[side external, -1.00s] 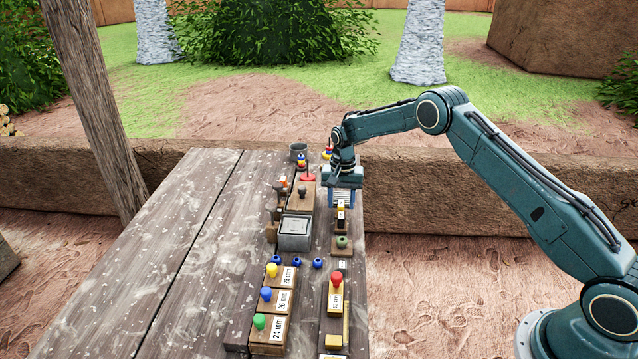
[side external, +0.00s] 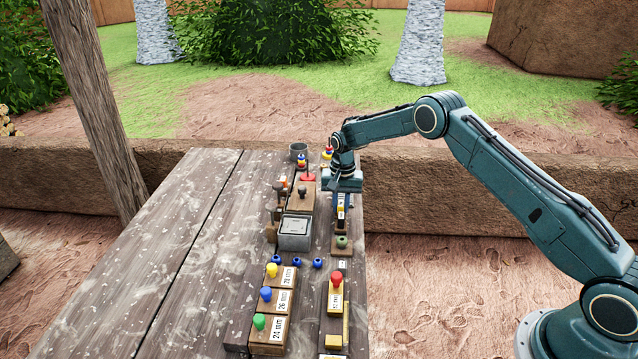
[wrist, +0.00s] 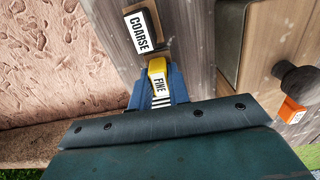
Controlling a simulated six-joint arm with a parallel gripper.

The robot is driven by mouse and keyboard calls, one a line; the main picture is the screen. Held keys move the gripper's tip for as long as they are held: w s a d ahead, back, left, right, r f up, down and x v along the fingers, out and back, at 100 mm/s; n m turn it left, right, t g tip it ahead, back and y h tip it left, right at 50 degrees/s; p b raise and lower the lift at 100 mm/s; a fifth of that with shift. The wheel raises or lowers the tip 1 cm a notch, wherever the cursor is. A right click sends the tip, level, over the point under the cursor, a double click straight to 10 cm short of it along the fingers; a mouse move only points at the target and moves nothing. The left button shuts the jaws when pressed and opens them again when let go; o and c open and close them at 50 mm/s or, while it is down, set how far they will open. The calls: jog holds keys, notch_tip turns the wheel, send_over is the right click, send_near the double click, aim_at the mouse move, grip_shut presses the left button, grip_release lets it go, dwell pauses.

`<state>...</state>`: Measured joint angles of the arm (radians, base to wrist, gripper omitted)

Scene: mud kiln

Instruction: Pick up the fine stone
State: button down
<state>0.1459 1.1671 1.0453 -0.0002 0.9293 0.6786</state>
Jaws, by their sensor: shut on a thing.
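The fine stone (wrist: 158,80) shows in the wrist view as a small block with a yellow end and a white label reading FINE. My gripper (wrist: 158,88) is shut on it, with a blue finger on each side. In the side view my gripper (side external: 342,194) points down over the right-hand row of the table, and the fine stone is hard to make out between the fingers. The coarse stone (wrist: 142,33), dark with a white COARSE label, lies just beyond the fine stone in the wrist view. Whether the fine stone is clear of its support I cannot tell.
A grey metal box (side external: 295,233) and a wooden block with a dark knob (side external: 302,191) stand left of my gripper. A green-knobbed piece (side external: 342,242) is nearer the camera. Labelled blocks with coloured knobs (side external: 269,322) line the near end. The table's left side is clear.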

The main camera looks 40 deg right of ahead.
aim_at(341, 203)
jog(key=shift+r, duration=0.15)
notch_tip(341, 203, up, 20)
dwell(0.8)
dwell(0.4)
jog(key=c, duration=2)
grip_release()
grip_shut()
jog(key=a+f, duration=0.4)
jog(key=a, duration=0.4)
jog(key=a+f, duration=0.3)
jog(key=a, duration=0.5)
jog(key=shift+w+f, duration=0.25)
jog(key=shift+f, duration=0.1)
jog(key=shift+f, duration=0.1)
jog(key=shift+f, duration=2.85)
